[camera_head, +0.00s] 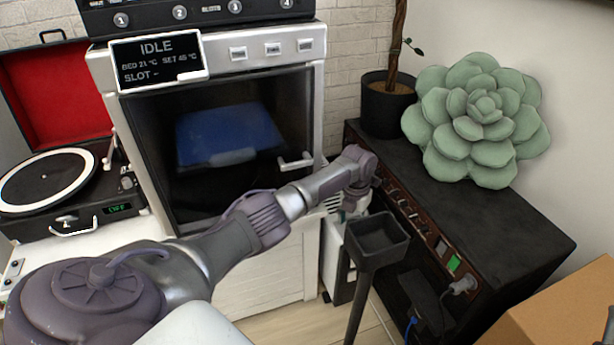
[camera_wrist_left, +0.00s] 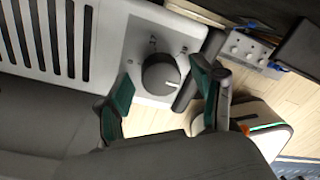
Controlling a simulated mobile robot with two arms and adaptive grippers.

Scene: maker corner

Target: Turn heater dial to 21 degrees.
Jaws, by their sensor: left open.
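The heater (camera_wrist_left: 100,35) is a pale box with dark vent slots, seen close up in the left wrist view. Its black round dial (camera_wrist_left: 160,74) has a white pointer mark and small markings beside it, too small to read. My left gripper (camera_wrist_left: 160,98) is open, with one green-padded finger on either side of the dial and a little in front of it; I cannot tell if they touch it. In the head view the left arm reaches across to the heater (camera_head: 334,255), and its gripper (camera_head: 348,212) is mostly hidden by the wrist and a black tray. My right gripper is not seen.
A black tray on a post (camera_head: 378,238) stands just right of the left wrist. A dark cabinet (camera_head: 470,215) with a control panel holds a green succulent cushion (camera_head: 482,118) and a potted plant (camera_head: 388,105). A white oven-like machine (camera_head: 310,110) stands behind the arm, a record player (camera_head: 60,180) at left.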

